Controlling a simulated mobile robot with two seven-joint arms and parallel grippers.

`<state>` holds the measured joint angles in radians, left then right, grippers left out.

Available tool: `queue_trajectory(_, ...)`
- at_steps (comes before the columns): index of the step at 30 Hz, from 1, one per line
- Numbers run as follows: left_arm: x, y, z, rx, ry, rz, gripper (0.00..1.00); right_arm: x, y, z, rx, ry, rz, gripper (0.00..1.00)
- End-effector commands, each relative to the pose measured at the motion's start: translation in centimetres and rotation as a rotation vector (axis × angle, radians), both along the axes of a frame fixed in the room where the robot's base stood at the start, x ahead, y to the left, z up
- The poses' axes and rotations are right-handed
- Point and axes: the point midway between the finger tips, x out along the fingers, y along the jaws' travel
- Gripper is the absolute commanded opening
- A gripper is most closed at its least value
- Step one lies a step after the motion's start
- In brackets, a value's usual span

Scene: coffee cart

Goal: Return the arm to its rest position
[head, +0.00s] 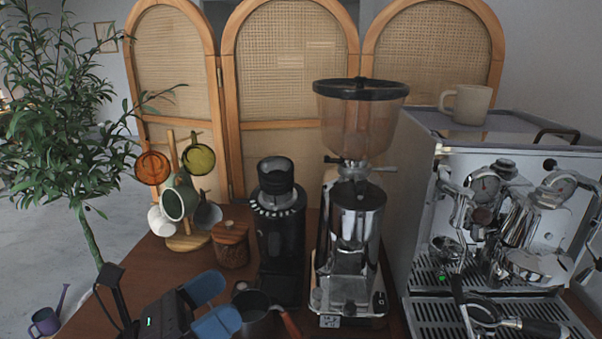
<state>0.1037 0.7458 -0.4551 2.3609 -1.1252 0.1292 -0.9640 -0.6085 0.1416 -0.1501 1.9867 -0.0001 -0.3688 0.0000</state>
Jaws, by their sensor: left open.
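My left gripper (212,305) is at the bottom of the head view, left of centre, over the front left part of the wooden cart top (135,270). Its two blue fingertips are spread apart. It is open, with nothing seen between the fingers. A dark metal pitcher (256,318) with a wooden handle is just right of the fingertips. The lower fingertip overlaps it in the picture, and I cannot tell whether they touch. My right gripper is not seen.
A mug tree (184,242) with several cups, a wooden jar (230,244), a small black grinder (281,225) and a tall grinder (350,235) stand behind. An espresso machine (407,210) with a beige mug (472,104) on top fills the right. A plant (65,130) stands left.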

Motion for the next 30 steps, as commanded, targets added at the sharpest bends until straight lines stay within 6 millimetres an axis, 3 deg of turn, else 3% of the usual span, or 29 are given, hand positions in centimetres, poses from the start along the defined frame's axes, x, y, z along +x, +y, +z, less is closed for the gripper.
queue_trajectory(4, 1.8, 3.8, -0.2, -0.377, 0.307, 0.175, 0.86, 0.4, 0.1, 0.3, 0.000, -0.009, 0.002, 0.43)
queue_trajectory(7, 2.7, 6.9, -1.7, -0.627, 0.506, 0.295, 0.86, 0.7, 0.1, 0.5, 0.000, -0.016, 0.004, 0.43)
queue_trajectory(14, 2.0, 13.6, -8.6, -1.200, 0.942, 0.590, 0.86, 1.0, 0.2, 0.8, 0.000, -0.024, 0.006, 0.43)
queue_trajectory(17, 0.1, 15.8, -12.6, -1.446, 1.115, 0.733, 0.86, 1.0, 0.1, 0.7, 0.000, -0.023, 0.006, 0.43)
queue_trajectory(21, -3.9, 17.7, -18.1, -1.775, 1.324, 0.951, 0.86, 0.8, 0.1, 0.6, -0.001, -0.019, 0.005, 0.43)
queue_trajectory(24, -6.7, 18.1, -20.8, -1.952, 1.427, 1.084, 0.86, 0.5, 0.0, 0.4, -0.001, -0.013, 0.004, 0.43)
queue_trajectory(30, -11.1, 17.9, -24.1, -2.179, 1.549, 1.284, 0.86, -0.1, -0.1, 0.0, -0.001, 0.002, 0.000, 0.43)
